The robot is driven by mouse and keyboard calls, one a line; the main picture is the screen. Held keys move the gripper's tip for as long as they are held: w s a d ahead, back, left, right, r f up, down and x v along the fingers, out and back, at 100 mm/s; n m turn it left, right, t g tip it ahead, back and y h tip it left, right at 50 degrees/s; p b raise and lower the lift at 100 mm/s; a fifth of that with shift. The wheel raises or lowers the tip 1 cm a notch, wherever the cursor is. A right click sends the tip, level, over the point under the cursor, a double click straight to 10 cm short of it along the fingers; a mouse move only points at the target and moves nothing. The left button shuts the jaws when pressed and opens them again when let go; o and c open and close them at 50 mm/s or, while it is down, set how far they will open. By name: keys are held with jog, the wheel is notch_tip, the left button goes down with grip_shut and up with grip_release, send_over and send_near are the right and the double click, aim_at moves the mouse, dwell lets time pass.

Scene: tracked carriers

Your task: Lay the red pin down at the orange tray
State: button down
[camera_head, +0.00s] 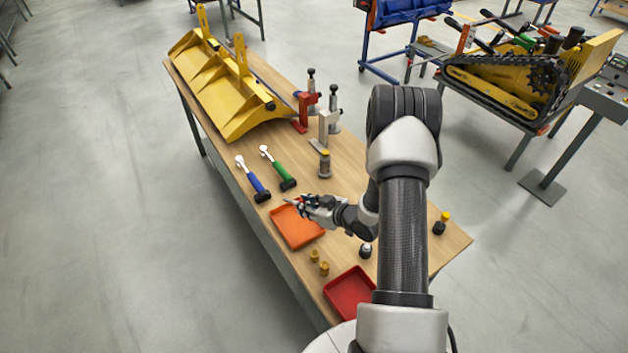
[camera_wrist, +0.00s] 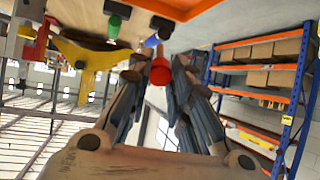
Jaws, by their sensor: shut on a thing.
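My gripper (camera_head: 299,203) is over the far part of the orange tray (camera_head: 293,232) in the head view. In the wrist view my gripper (camera_wrist: 158,68) is shut on the red pin (camera_wrist: 161,72), whose round red end shows between the fingertips. The orange tray (camera_wrist: 170,6) also shows at the top edge of the wrist view. Its visible floor is empty. I cannot tell how high the pin is above it.
Blue (camera_head: 253,182) and green (camera_head: 279,170) hammers lie just beyond the tray. Brass pieces (camera_head: 319,263) and a red tray (camera_head: 350,292) are nearer me. A yellow bucket (camera_head: 225,90) fills the far end.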

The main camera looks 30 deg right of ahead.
jog(key=shift+w+d+r, duration=0.1)
jog(key=shift+w+r, duration=0.05)
jog(key=shift+r, duration=0.05)
jog(key=shift+s+r, duration=0.1)
jog(key=shift+s, duration=0.15)
jog(key=shift+n, duration=0.4)
notch_tip(320, 180, down, 9)
jog(key=b, duration=0.8)
jog(key=shift+s, duration=0.1)
jog(key=shift+r, duration=0.1)
jog(key=c, duration=1.4)
grip_release()
